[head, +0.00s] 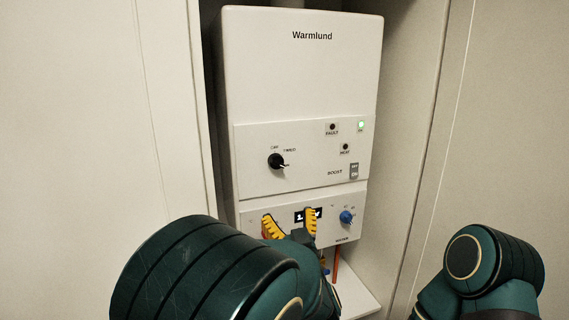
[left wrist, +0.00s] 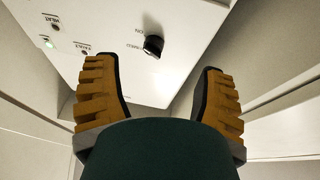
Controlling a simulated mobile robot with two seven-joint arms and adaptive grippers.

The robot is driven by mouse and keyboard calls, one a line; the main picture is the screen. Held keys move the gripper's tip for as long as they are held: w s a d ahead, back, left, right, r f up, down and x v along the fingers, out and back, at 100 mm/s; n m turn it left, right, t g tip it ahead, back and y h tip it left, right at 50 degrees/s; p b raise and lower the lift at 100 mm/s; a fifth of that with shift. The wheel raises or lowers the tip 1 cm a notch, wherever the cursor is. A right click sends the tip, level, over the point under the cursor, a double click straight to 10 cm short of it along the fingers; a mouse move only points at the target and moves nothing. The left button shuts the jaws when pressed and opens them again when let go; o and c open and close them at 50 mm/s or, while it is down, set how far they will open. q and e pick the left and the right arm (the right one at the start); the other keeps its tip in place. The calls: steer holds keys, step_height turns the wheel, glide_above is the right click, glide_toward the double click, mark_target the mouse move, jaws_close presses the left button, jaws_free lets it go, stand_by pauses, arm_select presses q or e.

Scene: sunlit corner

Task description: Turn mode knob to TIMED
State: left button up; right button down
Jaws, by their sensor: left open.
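The mode knob (head: 277,161) is a black round knob on the upper control panel of a white Warmlund boiler (head: 300,75). Its light pointer end faces right and slightly down. The TIMED label (head: 290,149) is above and right of the knob, and OFF is above it. The knob (left wrist: 153,45) also shows in the left wrist view, beyond and between the fingertips, with ON and TIMED lettering beside it. My left gripper (head: 290,218) is open and empty, below the knob in the head view and apart from it. My right gripper is out of the picture; only its arm shows.
A blue knob (head: 346,217) and a small dark display (head: 308,214), partly covered by my left finger, are on the lower panel. A green light (head: 361,125) is lit at upper right. A grey rocker switch (head: 353,171) is beside BOOST. Cabinet walls flank the boiler closely.

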mark_target(278, 166)
arm_select(q)
steer(key=shift+n+t+y, duration=0.3)
steer(key=shift+y, duration=0.2)
steer(key=r+x, duration=0.1)
steer(key=x, duration=0.3)
steer(key=r+p+x, duration=0.1)
steer(key=x, duration=0.4)
steer(key=s+d+r+x, duration=0.1)
steer(key=x, duration=0.4)
steer(key=shift+d, duration=0.1)
steer(key=c, duration=1.2)
